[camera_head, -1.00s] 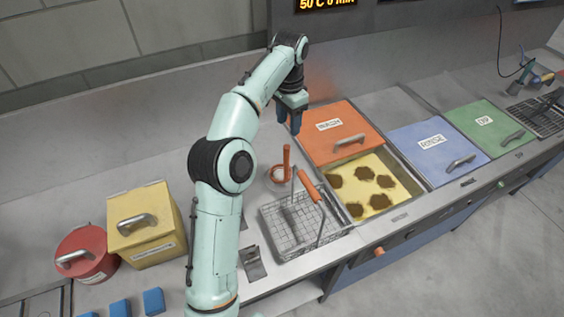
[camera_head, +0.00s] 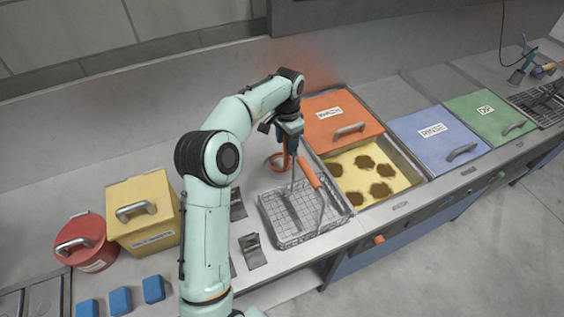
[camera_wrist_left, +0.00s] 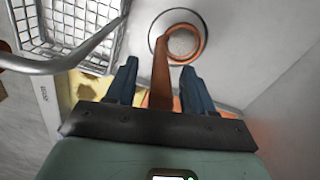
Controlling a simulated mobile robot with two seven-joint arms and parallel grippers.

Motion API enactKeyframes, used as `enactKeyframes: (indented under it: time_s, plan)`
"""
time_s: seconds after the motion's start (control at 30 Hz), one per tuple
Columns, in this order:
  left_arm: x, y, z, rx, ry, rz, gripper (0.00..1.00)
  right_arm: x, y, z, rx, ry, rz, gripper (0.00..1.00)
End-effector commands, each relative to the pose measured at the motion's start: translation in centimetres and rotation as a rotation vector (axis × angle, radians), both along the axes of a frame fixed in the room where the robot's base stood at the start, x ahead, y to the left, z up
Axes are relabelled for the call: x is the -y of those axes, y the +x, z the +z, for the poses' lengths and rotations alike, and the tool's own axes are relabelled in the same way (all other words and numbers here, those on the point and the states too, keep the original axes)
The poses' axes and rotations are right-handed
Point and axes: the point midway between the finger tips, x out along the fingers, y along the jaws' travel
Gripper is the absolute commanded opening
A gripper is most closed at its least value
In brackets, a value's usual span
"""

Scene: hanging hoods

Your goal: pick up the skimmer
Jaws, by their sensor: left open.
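The skimmer has an orange handle and a round orange-rimmed mesh head. In the head view the skimmer (camera_head: 277,163) sits on the counter behind the wire basket, its handle mostly hidden by my left gripper (camera_head: 291,146). In the left wrist view the skimmer (camera_wrist_left: 182,43) shows its mesh head beyond the fingertips. Its handle runs back between the two blue fingers of my left gripper (camera_wrist_left: 159,75), which are open with a gap on both sides. My right gripper is not in view.
A wire basket (camera_head: 290,218) with an orange handle stands close beside the skimmer. An orange lid (camera_head: 335,118) and a yellow bath (camera_head: 375,170) with brown patches lie to the right. A yellow box (camera_head: 148,230) and red pot (camera_head: 90,250) stand left.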

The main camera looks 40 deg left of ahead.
Motion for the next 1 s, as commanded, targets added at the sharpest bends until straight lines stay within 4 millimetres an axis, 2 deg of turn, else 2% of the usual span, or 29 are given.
enactKeyframes:
  time_s: [0.1,0.3,0.47,0.83,1.0]
  plan:
    - [0.0,0.0,-0.7,0.001,0.001,0.0,0.53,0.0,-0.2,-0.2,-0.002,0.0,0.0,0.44]
    - [0.0,0.1,-0.6,0.002,0.0,-0.001,0.53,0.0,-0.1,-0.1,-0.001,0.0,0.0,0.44]
    - [0.0,0.1,-0.6,0.002,0.0,-0.001,0.01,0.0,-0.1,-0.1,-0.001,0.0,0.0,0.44]
    - [0.0,0.1,-0.3,0.005,0.002,0.0,0.0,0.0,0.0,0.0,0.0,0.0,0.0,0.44]
    - [0.0,0.3,2.2,0.009,0.002,0.0,0.0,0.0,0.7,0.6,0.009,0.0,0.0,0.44]
